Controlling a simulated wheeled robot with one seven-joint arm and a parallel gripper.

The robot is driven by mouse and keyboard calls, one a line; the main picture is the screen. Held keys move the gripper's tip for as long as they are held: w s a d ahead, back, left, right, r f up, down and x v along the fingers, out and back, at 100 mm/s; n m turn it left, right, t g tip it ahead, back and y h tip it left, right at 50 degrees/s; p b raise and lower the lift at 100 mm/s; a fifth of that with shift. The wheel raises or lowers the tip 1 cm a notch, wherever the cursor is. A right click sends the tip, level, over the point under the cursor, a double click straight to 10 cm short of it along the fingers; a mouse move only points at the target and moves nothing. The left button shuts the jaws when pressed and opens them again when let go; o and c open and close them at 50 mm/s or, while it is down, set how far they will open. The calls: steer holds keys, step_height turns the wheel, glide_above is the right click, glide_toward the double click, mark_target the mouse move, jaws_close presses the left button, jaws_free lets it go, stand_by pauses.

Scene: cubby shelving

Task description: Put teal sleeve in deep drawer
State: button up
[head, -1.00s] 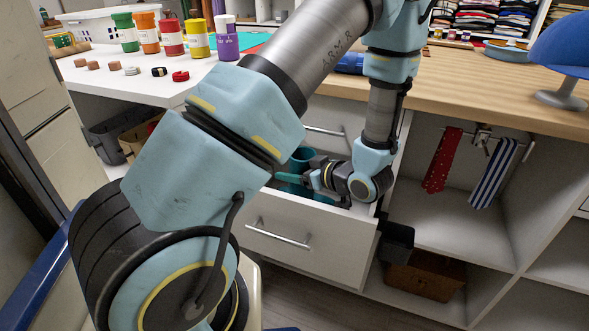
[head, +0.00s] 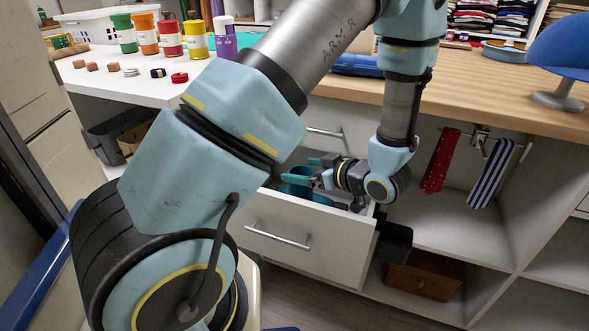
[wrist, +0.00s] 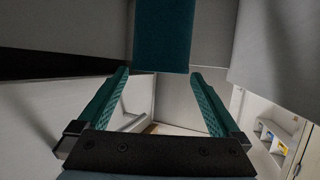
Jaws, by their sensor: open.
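The teal sleeve (head: 301,189) is a dark teal tube that appears to be inside the open white deep drawer (head: 305,247), near its back. My gripper's teal fingers partly hide it. My gripper (head: 305,170) is open over the drawer, reaching in from the right, with its fingers spread. In the wrist view, the sleeve (wrist: 162,38) shows as a flat teal shape just beyond my open gripper (wrist: 160,73). The space between the fingers is empty. I cannot tell whether the sleeve rests on the drawer floor.
Another drawer front (head: 325,138) is shut behind and above the open one. A wooden counter (head: 470,95) runs above. To the right, an open cubby holds a red tie (head: 441,160) and a striped tie (head: 491,172). A dark bin (head: 396,240) and brown box (head: 425,276) sit lower.

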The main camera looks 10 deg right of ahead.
steer(key=v, duration=0.8)
steer(key=shift+s+d, duration=0.1)
